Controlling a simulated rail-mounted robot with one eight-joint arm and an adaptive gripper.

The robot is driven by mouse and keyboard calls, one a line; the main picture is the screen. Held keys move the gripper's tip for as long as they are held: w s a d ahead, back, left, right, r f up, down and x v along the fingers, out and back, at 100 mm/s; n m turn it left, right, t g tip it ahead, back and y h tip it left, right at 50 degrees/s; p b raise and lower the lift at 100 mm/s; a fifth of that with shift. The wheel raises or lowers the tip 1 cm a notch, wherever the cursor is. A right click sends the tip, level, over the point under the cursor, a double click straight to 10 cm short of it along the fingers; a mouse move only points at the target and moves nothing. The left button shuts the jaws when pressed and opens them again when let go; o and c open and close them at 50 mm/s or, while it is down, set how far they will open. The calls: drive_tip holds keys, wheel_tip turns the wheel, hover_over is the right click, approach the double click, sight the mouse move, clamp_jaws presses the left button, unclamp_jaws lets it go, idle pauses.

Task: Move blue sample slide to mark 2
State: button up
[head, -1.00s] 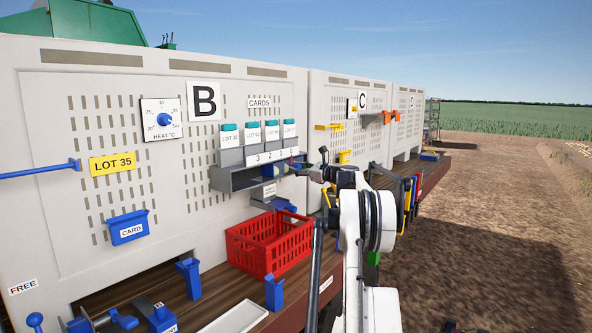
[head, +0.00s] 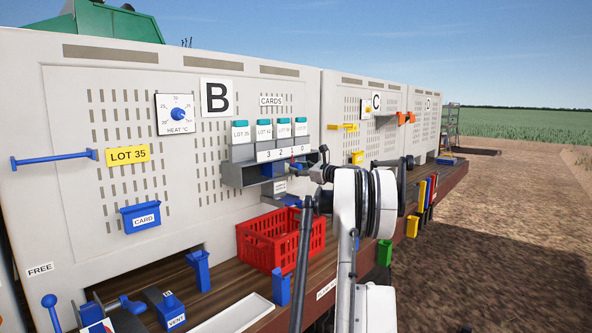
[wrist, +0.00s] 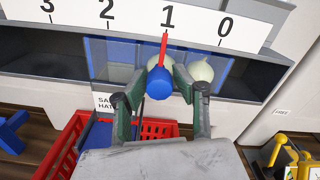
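The blue sample slide shows as a blue round knob (wrist: 159,84) with a red pointer standing up from it, and blue see-through panels (wrist: 107,54) behind. It sits in the grey slotted box (head: 235,172) on panel B, under the strip numbered 3, 2, 1, 0. In the wrist view the red pointer is at mark 1 (wrist: 168,16); mark 2 (wrist: 107,9) is to its left. My gripper (wrist: 161,78) has one finger on each side of the knob and looks closed on it. In the head view my gripper (head: 296,166) is at the box's right part, and the knob is hard to make out.
Pale round onions (wrist: 201,69) are behind the slide. A red crate (head: 281,239) stands on the wooden deck below the box. Several teal-capped card holders (head: 265,129) are above the number strip. The slot left of the slide looks clear (wrist: 40,49).

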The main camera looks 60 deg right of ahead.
drive_tip(key=shift+o, duration=1.4)
drive_tip(key=s+a, duration=0.2)
drive_tip(key=s, duration=0.9)
drive_tip(key=shift+s, duration=0.4)
drive_tip(key=shift+a, duration=0.1)
